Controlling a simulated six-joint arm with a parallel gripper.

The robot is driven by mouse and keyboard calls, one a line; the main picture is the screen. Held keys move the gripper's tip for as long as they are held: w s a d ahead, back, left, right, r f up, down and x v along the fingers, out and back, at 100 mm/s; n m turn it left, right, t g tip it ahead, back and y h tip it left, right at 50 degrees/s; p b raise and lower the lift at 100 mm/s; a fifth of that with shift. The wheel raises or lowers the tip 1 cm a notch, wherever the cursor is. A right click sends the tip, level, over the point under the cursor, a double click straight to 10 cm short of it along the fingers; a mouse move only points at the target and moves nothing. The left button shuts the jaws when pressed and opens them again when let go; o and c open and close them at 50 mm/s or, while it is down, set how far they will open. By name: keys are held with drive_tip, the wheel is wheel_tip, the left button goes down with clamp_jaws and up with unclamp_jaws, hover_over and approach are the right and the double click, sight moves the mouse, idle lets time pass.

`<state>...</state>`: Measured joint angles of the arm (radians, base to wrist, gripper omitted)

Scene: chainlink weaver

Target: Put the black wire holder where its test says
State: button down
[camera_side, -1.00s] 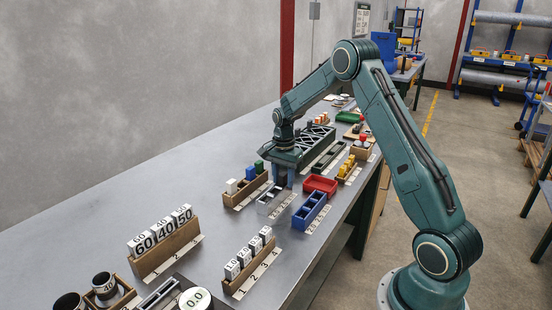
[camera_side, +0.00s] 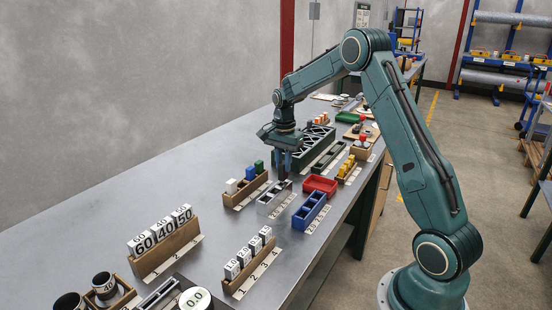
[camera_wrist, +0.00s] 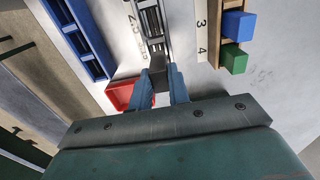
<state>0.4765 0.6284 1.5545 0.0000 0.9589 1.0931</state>
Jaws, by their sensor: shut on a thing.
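My gripper (camera_side: 283,172) is over the far end of a grey slotted tray (camera_side: 268,203) in the side view. In the wrist view, my blue fingers (camera_wrist: 160,80) are shut on a dark block (camera_wrist: 160,72), which looks like the black wire holder. The grey tray (camera_wrist: 149,20) runs away from the fingers there. The held block is small and partly hidden by the fingers in the side view. I cannot tell whether it touches the tray or is clear above it.
A red tray (camera_side: 320,185) and a blue compartment tray (camera_side: 309,212) stand to the right. A wooden rack (camera_side: 243,192) with white, blue and green blocks stands to the left. A dark green lattice-sided box (camera_side: 318,143) is behind. Bare table lies left of the wooden rack.

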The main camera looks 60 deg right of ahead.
sight(283, 163)
drive_tip(key=shift+r, duration=0.2)
idle(0.4)
wheel_tip(283, 163, up, 10)
drive_tip(key=f, duration=0.1)
drive_tip(key=s+a, duration=0.5)
drive_tip(key=s, duration=0.7)
drive_tip(key=shift+f, duration=2.4)
drive_tip(key=shift+f, duration=0.15)
drive_tip(key=shift+f, duration=3.95)
drive_tip(key=c, duration=1.3)
unclamp_jaws()
